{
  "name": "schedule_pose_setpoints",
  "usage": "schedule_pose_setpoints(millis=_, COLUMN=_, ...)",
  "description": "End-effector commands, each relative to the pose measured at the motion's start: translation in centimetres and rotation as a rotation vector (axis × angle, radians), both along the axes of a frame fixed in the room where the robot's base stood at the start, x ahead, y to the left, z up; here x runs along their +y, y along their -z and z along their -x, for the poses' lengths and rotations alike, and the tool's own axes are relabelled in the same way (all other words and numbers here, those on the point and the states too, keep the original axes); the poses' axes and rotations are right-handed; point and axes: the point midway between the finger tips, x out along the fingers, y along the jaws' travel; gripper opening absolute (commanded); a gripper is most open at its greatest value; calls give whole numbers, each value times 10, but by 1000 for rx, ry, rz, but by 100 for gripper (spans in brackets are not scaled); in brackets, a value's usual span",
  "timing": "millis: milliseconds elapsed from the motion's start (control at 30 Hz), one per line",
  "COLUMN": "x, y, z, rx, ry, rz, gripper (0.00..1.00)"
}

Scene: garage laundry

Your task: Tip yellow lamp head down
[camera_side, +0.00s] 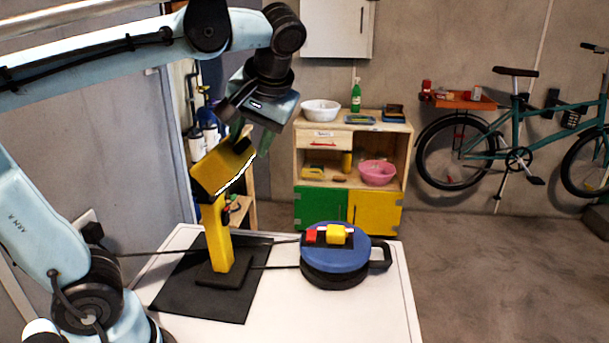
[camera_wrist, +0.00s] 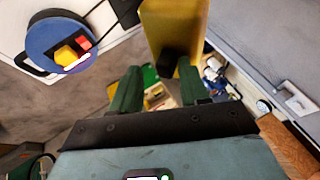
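The yellow lamp (camera_side: 217,240) stands on a dark base on a black mat. Its boxy yellow head (camera_side: 215,172) is tilted, with a lit white strip along its lower right edge. A black knob-like part (camera_side: 238,147) is at the head's upper end. My gripper (camera_side: 253,138) is at that end, its green fingers pointing down. In the wrist view the fingers of my gripper (camera_wrist: 158,78) are apart, with the yellow head (camera_wrist: 178,25) and the black part (camera_wrist: 168,65) just beyond or between the tips. I cannot tell whether a finger touches the head.
A blue round device (camera_side: 335,258) with red and yellow blocks on top stands right of the lamp on the white table (camera_side: 390,310). Cables run across the mat (camera_side: 180,285). A wooden cabinet (camera_side: 345,140) and a bicycle (camera_side: 520,140) are farther back.

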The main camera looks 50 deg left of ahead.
Motion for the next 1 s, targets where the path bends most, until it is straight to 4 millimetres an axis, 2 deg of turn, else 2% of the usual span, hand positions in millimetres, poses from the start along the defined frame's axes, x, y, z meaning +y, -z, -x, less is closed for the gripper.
schedule_pose_setpoints(millis=267, x=-3, y=-5, z=1, rx=3, ry=-1, rz=1, gripper=45)
schedule_pose_setpoints(millis=367, x=-10, y=-16, z=1, rx=3, ry=2, rz=0, gripper=45)
schedule_pose_setpoints(millis=700, x=-46, y=-71, z=2, rx=1, ry=3, rz=-1, gripper=45)
schedule_pose_setpoints(millis=1000, x=-63, y=-99, z=3, rx=1, ry=0, rz=-1, gripper=45)
